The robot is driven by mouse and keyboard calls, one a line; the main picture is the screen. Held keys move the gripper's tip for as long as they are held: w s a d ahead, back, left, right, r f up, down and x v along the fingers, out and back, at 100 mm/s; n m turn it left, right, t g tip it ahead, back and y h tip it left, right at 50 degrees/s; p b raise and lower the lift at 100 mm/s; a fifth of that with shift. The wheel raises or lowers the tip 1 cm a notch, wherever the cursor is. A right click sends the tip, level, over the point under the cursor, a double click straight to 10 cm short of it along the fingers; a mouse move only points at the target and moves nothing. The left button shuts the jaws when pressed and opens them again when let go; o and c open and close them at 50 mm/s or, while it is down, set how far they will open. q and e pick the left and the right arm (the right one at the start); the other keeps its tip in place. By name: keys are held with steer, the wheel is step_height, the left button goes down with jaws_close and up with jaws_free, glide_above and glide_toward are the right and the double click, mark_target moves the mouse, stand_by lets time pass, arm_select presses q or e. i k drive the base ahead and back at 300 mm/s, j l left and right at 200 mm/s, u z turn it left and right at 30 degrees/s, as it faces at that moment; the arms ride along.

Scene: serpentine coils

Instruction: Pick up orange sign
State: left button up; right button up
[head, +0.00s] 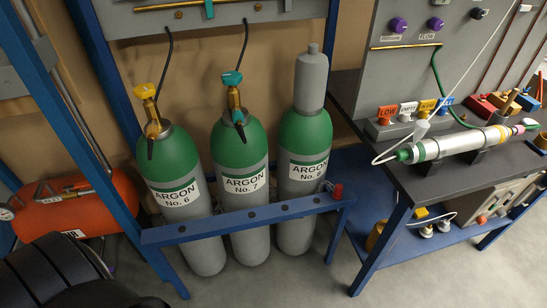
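A row of small coloured signs stands on a grey block (378,131) at the back left of the dark bench. The leftmost is an orange-red sign (386,113) reading LOW. Beside it are a white sign (407,109) reading EMPTY, a yellow-orange sign (427,106) whose text is too small to read surely, and a blue sign (446,103). All of them stand upright on the block. Neither of my grippers shows in the head view, and nothing is seen touching the signs.
A silver tube (455,143) with a green end lies on black supports in front of the signs. A thin white hose (395,152) loops near them. Three argon cylinders (243,180) stand left of the bench (400,178) behind a blue rail (240,221). An orange tank (75,205) lies farther left.

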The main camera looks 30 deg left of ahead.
mark_target(384, 113)
steer(key=u, duration=0.2)
steer(key=i+l+u, duration=0.15)
steer(key=u, duration=0.15)
steer(key=i+l+u, duration=0.1)
steer(key=l+u, duration=0.45)
steer(key=i+l, duration=0.05)
steer(key=l, duration=0.05)
